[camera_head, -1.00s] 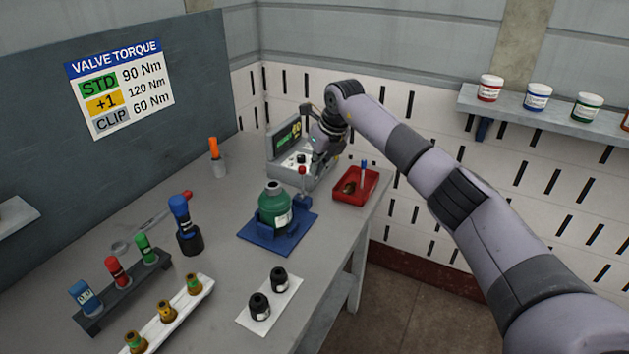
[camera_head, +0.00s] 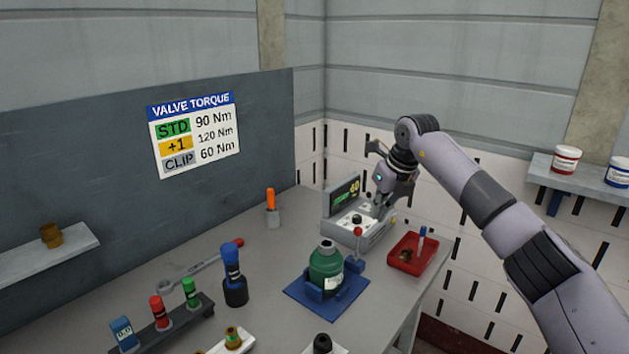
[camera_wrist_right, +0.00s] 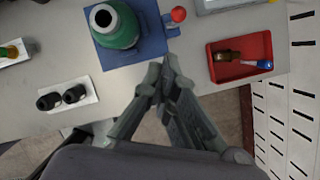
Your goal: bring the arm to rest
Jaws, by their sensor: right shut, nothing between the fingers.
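My right gripper (camera_head: 384,206) is at the end of the arm that comes in from the right. It hangs in front of the grey control box (camera_head: 343,229) in the head view and hides part of it. In the right wrist view, the right gripper's fingers (camera_wrist_right: 168,72) are shut with nothing between them, over the front edge of the table. A green gas cylinder (camera_head: 326,268) stands upright in a blue holder (camera_head: 297,290) and also shows in the right wrist view (camera_wrist_right: 120,30). My left gripper is not in view.
A red tray (camera_head: 432,262) with small parts lies right of the cylinder. A blue-topped tool (camera_head: 233,272), a wrench (camera_head: 190,268) and a rack of coloured pieces (camera_head: 205,308) lie to the left. A shelf (camera_head: 590,180) with jars is on the right wall.

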